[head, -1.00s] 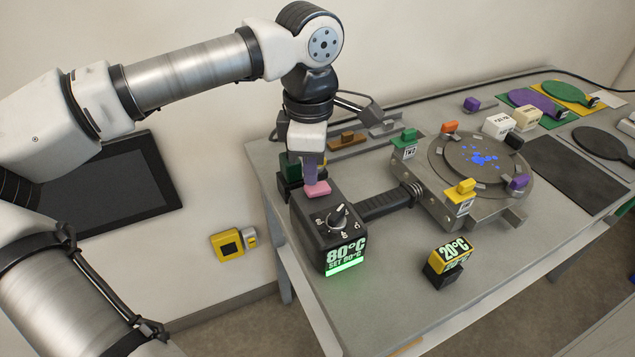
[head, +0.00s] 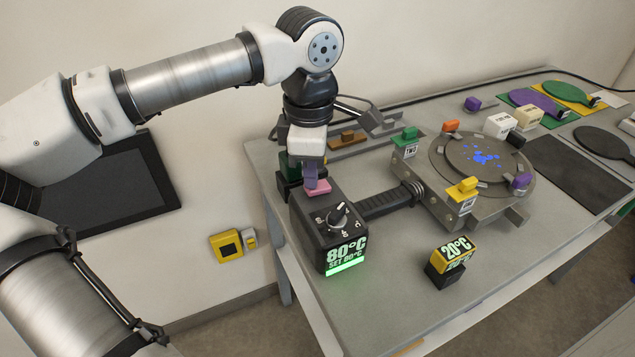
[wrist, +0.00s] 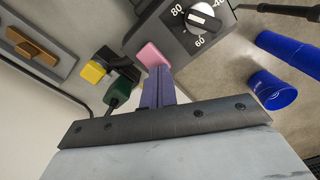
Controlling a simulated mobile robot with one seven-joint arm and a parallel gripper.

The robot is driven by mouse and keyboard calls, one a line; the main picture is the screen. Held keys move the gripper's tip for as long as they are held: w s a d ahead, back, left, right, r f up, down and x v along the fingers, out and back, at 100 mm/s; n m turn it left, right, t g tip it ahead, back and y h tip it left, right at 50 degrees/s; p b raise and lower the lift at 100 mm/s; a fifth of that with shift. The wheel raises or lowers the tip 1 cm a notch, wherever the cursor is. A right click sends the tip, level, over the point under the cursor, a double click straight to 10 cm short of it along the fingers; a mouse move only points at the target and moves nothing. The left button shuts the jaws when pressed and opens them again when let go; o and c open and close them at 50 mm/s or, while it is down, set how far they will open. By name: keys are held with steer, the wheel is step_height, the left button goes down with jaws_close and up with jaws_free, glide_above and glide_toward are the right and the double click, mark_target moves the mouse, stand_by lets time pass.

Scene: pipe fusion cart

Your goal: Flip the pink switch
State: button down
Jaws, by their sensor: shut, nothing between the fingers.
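The pink switch (head: 317,187) is a rocker on top of the black control box (head: 317,230), at the box's back end. It also shows in the wrist view (wrist: 151,55), just beyond the fingertips. My gripper (head: 310,183) is shut and empty, pointing down at the switch. Its purple fingers (wrist: 160,80) reach the switch's edge; I cannot tell whether they touch it. The box has a black and white dial (wrist: 203,18) and a lit display reading 80°C with a green bar (head: 347,264).
A dark green and black block (head: 288,172) stands close behind the box. A yellow and black 20°C block (head: 450,262) stands to the right. A round plate fixture (head: 480,165) joins the box by a black bar (head: 385,203).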

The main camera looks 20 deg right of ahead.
steer(key=shift+f+b, duration=0.3)
steer(key=shift+f, duration=0.05)
steer(key=shift+r, duration=0.1)
steer(key=shift+r+p, duration=2.35)
steer(key=shift+r, duration=1.15)
